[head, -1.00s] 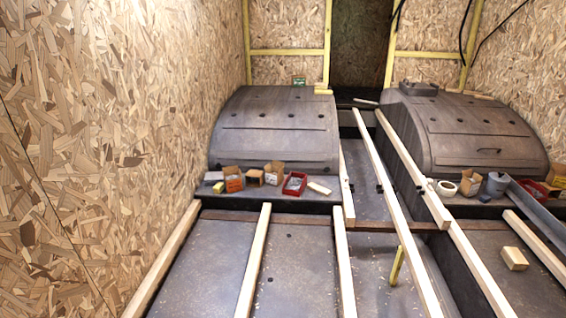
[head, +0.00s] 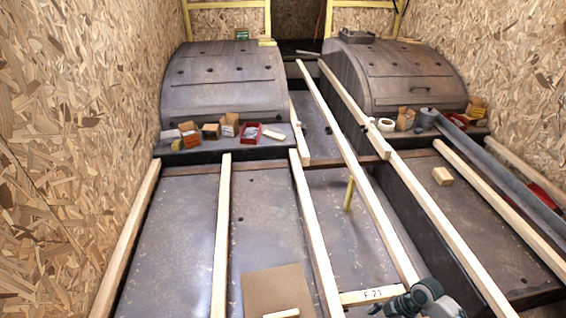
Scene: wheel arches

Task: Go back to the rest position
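Neither my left gripper nor my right gripper shows in the head view. No part that I can surely call my arm shows. The left wheel arch (head: 225,85) and the right wheel arch (head: 410,75) stand at the back, grey with dark holes in their tops.
Long wooden battens (head: 222,230) run along the grey floor (head: 270,215). A brown board (head: 272,290) and a grey-green tool-like object (head: 425,295), cut off below, lie in front. Small boxes (head: 229,124) and a red tray (head: 250,132) stand by the left arch. Chipboard walls (head: 60,130) flank both sides.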

